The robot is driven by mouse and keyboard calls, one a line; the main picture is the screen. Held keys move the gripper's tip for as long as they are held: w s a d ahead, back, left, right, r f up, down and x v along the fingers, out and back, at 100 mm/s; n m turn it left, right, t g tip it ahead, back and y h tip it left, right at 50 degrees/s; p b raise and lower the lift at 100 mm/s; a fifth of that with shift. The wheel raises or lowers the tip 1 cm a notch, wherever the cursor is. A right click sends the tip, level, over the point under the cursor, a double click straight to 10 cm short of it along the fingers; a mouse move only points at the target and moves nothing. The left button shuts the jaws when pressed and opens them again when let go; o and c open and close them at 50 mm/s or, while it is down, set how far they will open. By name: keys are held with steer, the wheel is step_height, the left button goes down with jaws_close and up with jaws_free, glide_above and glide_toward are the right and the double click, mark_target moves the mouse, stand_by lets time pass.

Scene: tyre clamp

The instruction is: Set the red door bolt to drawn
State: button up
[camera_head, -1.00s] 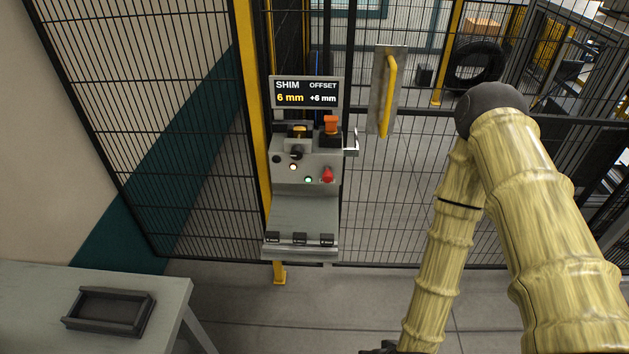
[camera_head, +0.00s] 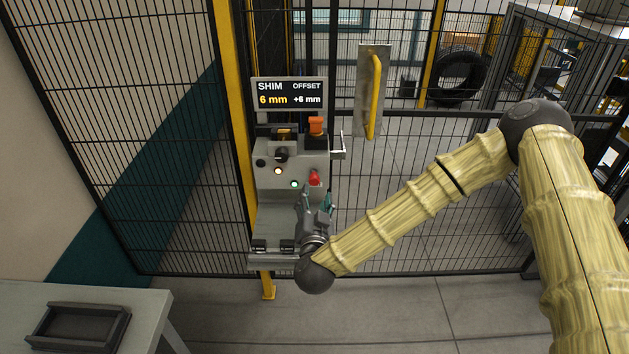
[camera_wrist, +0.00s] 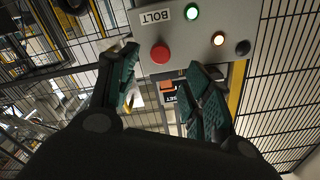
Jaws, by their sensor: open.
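The red door bolt (camera_head: 314,178) is a small red knob low on the right of the grey control box. In the wrist view the same bolt (camera_wrist: 160,53) is a round red disc seen nearly end-on, beside a BOLT label (camera_wrist: 155,16). How far it stands out is unclear. My gripper (camera_head: 317,199) is in front of the box, just below the bolt. In the wrist view its dark teal fingers (camera_wrist: 163,72) are spread apart and empty, with the bolt showing between and beyond them. I see no contact.
A white lamp (camera_head: 278,170) and a green lamp (camera_head: 294,184) sit left of the bolt. An orange switch (camera_head: 316,126) and black knob (camera_head: 282,154) are above. A display (camera_head: 289,94) reads 6 mm. A ledge (camera_head: 270,258) lies below; mesh fence stands behind.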

mark_target(315, 182)
steer(key=w+p, duration=0.2)
steer(key=w, duration=0.6)
steer(key=shift+w, duration=0.4)
steer(key=shift+c, duration=0.2)
jaws_close()
